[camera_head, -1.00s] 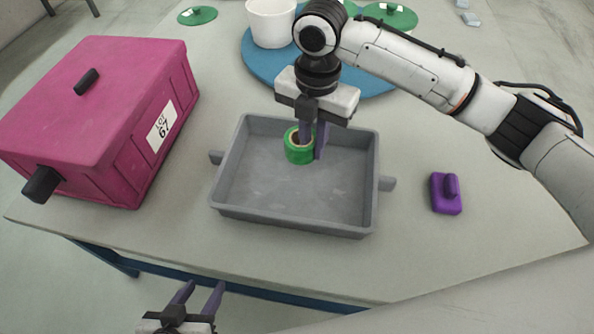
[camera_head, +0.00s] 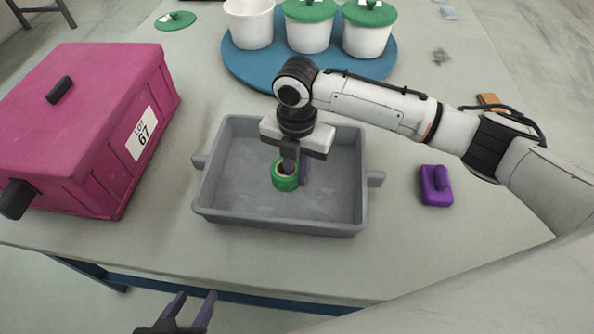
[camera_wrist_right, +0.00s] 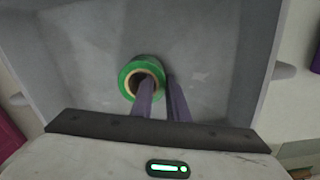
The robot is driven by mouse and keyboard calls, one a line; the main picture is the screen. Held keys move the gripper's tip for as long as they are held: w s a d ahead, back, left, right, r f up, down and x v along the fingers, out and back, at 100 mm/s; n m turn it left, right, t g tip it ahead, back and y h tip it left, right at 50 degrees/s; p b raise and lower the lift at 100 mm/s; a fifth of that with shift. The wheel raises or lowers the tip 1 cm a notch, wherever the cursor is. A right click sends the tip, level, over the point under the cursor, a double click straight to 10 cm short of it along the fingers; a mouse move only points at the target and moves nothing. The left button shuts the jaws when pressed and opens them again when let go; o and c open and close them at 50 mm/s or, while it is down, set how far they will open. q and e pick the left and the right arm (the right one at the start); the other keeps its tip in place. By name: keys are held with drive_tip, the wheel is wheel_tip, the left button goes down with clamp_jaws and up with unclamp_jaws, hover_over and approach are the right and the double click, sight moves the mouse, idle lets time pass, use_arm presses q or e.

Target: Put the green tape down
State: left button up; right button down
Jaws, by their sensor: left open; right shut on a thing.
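The green tape (camera_head: 285,181) is a short roll with a tan core, inside the grey tray (camera_head: 210,205). My right gripper (camera_head: 296,172) points down into the tray and is shut on the roll's wall, one finger inside the core and one outside. The right wrist view also shows the green tape (camera_wrist_right: 127,80) with the fingers on its wall, over the grey tray floor. I cannot tell whether the roll touches the floor. My left gripper (camera_head: 189,309) is open and empty, below the table's front edge.
A pink box (camera_head: 75,120) labelled LOT 67 stands left of the tray. A purple block with a handle (camera_head: 436,188) lies to the right. Behind, a blue round mat (camera_head: 240,66) bears white tubs (camera_head: 308,36), two with green lids. The tray floor around the roll is clear.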

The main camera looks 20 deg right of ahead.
sight(297, 171)
drive_tip(key=shift+f, duration=0.1)
use_arm(q)
drive_tip(key=shift+s+f, duration=0.1)
use_arm(e)
drive_tip(key=c, duration=1.7)
unclamp_jaws()
use_arm(q)
drive_tip(key=shift+r+p, duration=0.9)
drive_tip(key=shift+p, duration=0.4)
use_arm(e)
drive_tip(key=shift+r, duration=6.15)
